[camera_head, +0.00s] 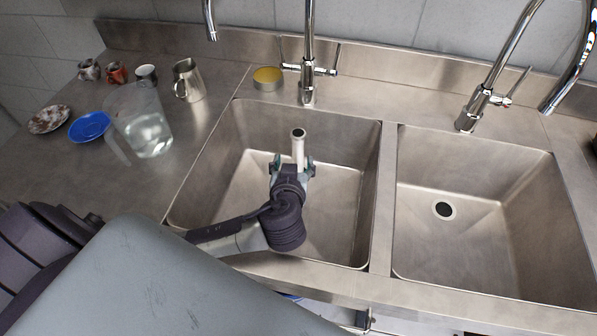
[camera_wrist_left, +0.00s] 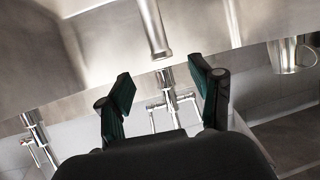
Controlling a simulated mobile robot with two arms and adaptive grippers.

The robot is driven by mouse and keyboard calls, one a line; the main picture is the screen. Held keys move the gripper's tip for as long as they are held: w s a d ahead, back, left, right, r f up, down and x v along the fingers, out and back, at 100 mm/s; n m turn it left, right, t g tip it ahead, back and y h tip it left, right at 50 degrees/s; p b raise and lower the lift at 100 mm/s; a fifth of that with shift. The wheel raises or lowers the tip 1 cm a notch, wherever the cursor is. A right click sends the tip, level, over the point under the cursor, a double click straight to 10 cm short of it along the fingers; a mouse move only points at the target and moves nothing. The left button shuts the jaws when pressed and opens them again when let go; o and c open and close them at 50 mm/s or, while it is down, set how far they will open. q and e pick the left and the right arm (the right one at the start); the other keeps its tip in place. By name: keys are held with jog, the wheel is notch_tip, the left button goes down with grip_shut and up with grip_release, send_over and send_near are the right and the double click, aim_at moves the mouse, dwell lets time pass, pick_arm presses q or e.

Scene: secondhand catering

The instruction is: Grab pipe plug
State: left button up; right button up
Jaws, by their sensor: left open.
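The pipe plug (camera_head: 299,150) is a pale upright tube with a dark open top, standing in the left sink basin (camera_head: 215,165). My left gripper (camera_head: 292,166) is over that basin, with its two fingers apart on either side of the tube in the head view. The gripper hides the tube's lower part there. In the left wrist view, which looks upside down, the pipe plug (camera_wrist_left: 152,28) shows as a metal tube ending just beyond the gap between the open fingers (camera_wrist_left: 160,72). I cannot tell whether either finger touches it. My right gripper is not in view.
Taps (camera_head: 307,70) stand behind the basins. The right basin (camera_head: 500,205) is empty, with a drain (camera_head: 444,210). A clear pitcher (camera_head: 150,125), metal jug (camera_head: 188,80), blue dish (camera_head: 90,127), patterned plate (camera_head: 48,119) and small cups stand on the left counter. A yellow-topped tin (camera_head: 267,78) is behind the left basin.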

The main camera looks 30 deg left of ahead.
aim_at(298, 144)
pick_arm(q)
jog(key=p+x, duration=0.1)
jog(key=x, duration=0.7)
jog(key=shift+w+r, duration=0.1)
jog(key=shift+f+p+x, duration=0.15)
jog(key=shift+p+x, duration=0.2)
jog(key=shift+x, duration=1)
jog(key=shift+f+p+x, duration=0.15)
jog(key=shift+p+x, duration=0.15)
jog(key=shift+x, duration=1.1)
jog(key=shift+d, duration=0.15)
grip_shut()
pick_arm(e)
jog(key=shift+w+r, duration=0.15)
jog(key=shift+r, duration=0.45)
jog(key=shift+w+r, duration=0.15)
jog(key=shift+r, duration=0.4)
